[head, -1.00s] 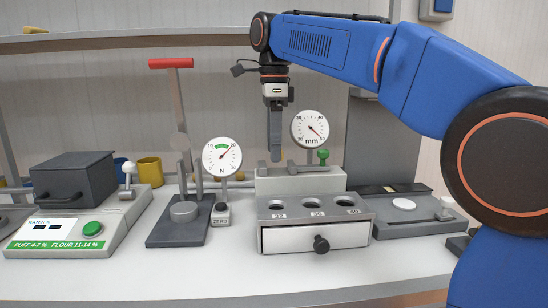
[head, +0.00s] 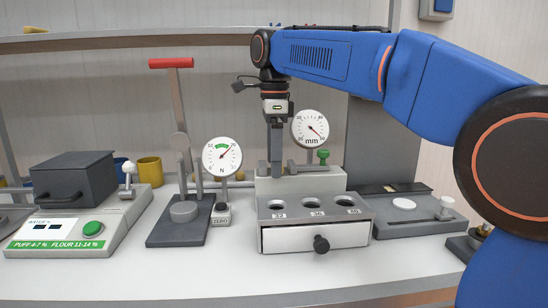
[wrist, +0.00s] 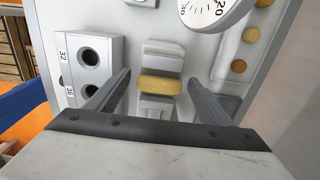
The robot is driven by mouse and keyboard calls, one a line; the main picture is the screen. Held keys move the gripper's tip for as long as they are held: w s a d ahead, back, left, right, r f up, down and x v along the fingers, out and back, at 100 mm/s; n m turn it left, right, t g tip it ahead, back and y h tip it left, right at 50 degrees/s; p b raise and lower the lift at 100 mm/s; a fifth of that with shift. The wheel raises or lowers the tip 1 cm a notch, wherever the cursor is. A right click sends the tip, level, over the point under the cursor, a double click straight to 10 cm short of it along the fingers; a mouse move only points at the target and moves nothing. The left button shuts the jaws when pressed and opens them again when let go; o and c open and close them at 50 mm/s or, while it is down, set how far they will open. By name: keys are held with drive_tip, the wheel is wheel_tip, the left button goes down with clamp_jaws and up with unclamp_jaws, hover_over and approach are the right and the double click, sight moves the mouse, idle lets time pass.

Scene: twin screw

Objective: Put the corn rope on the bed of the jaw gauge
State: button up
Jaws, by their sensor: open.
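The corn rope (wrist: 160,86) is a short yellow-tan cylinder. In the wrist view it lies across the grey bed of the jaw gauge (wrist: 158,103), between the gauge's jaws. My gripper (wrist: 158,78) is open, with one finger on each side of the rope and a gap to both. In the head view my gripper (head: 277,172) points down over the jaw gauge (head: 300,185), left of its mm dial (head: 311,129) and green knob (head: 323,155). The rope cannot be made out there.
A block with several holes (head: 312,207) and a drawer (head: 314,238) stands in front of the gauge. The N dial press (head: 184,222) is to its left, a grey tray (head: 412,226) to its right. Several yellow pieces (wrist: 240,67) lie beside the gauge. The front counter (head: 200,278) is clear.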

drive_tip(key=shift+r, duration=0.1)
wheel_tip(320, 180, up, 12)
idle(0.5)
